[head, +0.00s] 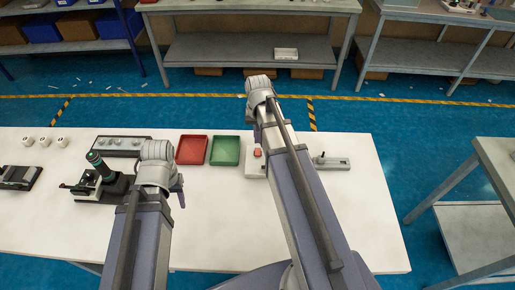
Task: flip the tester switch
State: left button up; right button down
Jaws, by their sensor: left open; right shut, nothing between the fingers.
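What looks like the tester is a low whitish-grey unit (335,164) on the right part of the table. A small dark knob (322,156) stands up on its right part, and a red button (257,152) shows at its left. My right forearm covers its middle, so I cannot tell whether it is one piece or which part is the switch. My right gripper (258,128) reaches over its left end, shut and empty, its fingertips mostly hidden by the arm. My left gripper (180,194) is open and empty above the table, right of a black microscope-like device.
A red tray (192,150) and a green tray (225,151) lie left of the tester. The microscope-like device (98,180), a grey rack (122,145) and small white cups (44,141) stand further left. The white table (235,225) is clear in front.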

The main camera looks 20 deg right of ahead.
aim_at(258, 149)
notch_tip(258, 149, up, 3)
jog(key=p, duration=0.3)
jog(key=shift+r, duration=0.2)
jog(key=s+a+n, duration=0.4)
jog(key=s+a, duration=0.2)
jog(key=a, duration=0.4)
jog(key=s+a+n+h, duration=0.1)
jog(key=s+a+n, duration=0.4)
jog(key=a, duration=0.6)
jog(key=shift+s, duration=0.9)
